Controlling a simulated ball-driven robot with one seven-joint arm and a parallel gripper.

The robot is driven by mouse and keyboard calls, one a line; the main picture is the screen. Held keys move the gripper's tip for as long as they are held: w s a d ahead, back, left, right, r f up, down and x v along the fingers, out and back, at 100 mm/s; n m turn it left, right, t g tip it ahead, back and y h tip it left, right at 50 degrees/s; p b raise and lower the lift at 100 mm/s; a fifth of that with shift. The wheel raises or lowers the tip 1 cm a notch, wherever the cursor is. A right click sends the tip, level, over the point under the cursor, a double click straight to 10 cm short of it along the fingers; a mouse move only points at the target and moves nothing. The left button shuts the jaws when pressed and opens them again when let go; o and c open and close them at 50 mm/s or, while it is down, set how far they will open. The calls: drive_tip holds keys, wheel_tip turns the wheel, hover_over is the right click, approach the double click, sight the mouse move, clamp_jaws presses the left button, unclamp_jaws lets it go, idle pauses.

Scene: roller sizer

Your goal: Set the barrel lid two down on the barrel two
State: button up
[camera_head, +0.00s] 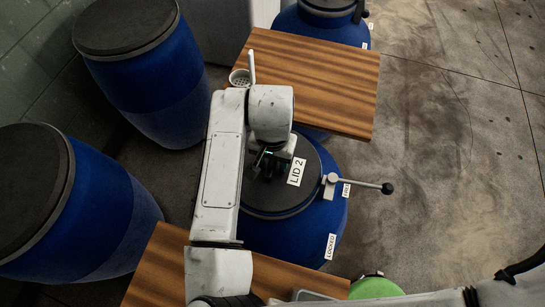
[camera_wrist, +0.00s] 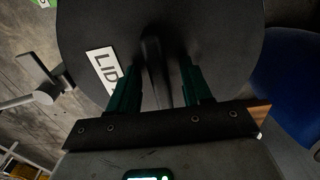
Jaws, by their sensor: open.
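The dark round barrel lid two (camera_head: 278,204), with a white LID 2 label, lies over the top of the blue barrel two (camera_head: 322,218). It looks flat and roughly centred; whether it is fully seated is hard to tell. My gripper (camera_head: 268,163) is over the lid, pointing down. In the wrist view, the lid (camera_wrist: 220,35) fills the upper middle, and its raised black grip bar (camera_wrist: 155,65) stands between the two green fingers of my gripper (camera_wrist: 160,88). The fingers are apart, one on each side of the bar. My arm hides the lid's left part.
A lever (camera_head: 358,184) with a black knob sticks out right from barrel two, by the upper of two labels; the lower reads LOCKED. Wooden tables stand behind (camera_head: 335,95) and in front (camera_head: 160,272). Other blue barrels (camera_head: 165,95) stand left. The floor right is open.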

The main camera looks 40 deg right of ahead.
drive_tip(key=shift+r, duration=0.1)
drive_tip(key=shift+r+p, duration=0.3)
drive_tip(key=shift+r, duration=0.05)
wheel_tip(320, 180, up, 12)
drive_tip(key=b, duration=0.2)
drive_tip(key=shift+r, duration=0.2)
idle(0.4)
